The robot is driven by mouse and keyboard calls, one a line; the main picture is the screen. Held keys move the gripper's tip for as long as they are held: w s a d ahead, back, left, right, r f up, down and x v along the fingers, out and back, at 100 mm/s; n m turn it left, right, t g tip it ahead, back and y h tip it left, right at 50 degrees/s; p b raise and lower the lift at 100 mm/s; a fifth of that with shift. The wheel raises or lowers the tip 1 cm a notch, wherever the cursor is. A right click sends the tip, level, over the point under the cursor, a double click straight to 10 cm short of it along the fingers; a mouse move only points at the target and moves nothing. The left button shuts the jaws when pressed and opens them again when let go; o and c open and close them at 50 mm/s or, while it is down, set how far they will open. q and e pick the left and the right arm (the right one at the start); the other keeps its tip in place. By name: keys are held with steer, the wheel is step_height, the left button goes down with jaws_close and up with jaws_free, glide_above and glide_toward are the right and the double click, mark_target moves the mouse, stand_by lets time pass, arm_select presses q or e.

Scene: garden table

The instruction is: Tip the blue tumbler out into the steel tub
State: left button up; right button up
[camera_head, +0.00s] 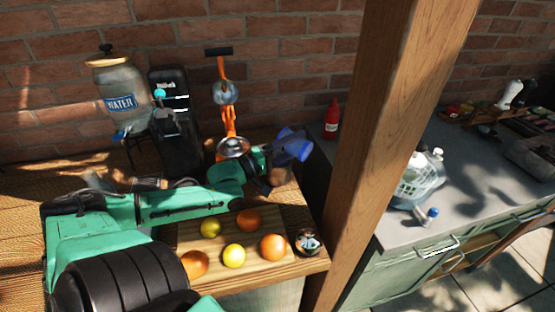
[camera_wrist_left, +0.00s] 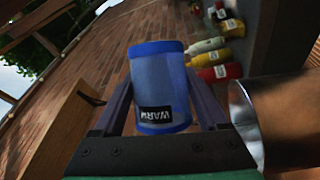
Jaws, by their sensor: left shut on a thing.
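The blue tumbler (camera_head: 293,146) is held in the air near the table's right end, tipped well over onto its side. In the left wrist view the tumbler (camera_wrist_left: 160,75) sits between both fingers, with a dark WARM label. My left gripper (camera_wrist_left: 160,110) is shut on it; in the head view the gripper (camera_head: 272,160) partly covers it. A shiny-rimmed cylinder, seemingly the steel tub (camera_wrist_left: 290,115), is close below the gripper. In the head view the tub (camera_head: 283,178) is mostly hidden behind the gripper. I cannot see its inside or any contents falling. My right gripper is out of view.
A board with oranges (camera_head: 273,247) and lemons (camera_head: 234,256) lies in front. An orange-framed juicer (camera_head: 228,120), a black coffee machine (camera_head: 175,135) and a water dispenser (camera_head: 122,95) stand behind. A wooden post (camera_head: 385,110) rises on the right.

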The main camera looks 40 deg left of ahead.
arm_select(q)
steer(key=shift+r, duration=0.2)
steer(key=shift+n, duration=0.4)
steer(key=shift+d+r+n+t, duration=0.1)
steer(key=shift+d+n+t, duration=0.1)
steer(key=shift+n+t, duration=0.1)
steer(key=shift+w+r+n, duration=0.1)
steer(key=shift+r+n, duration=0.05)
steer(key=shift+n, duration=0.35)
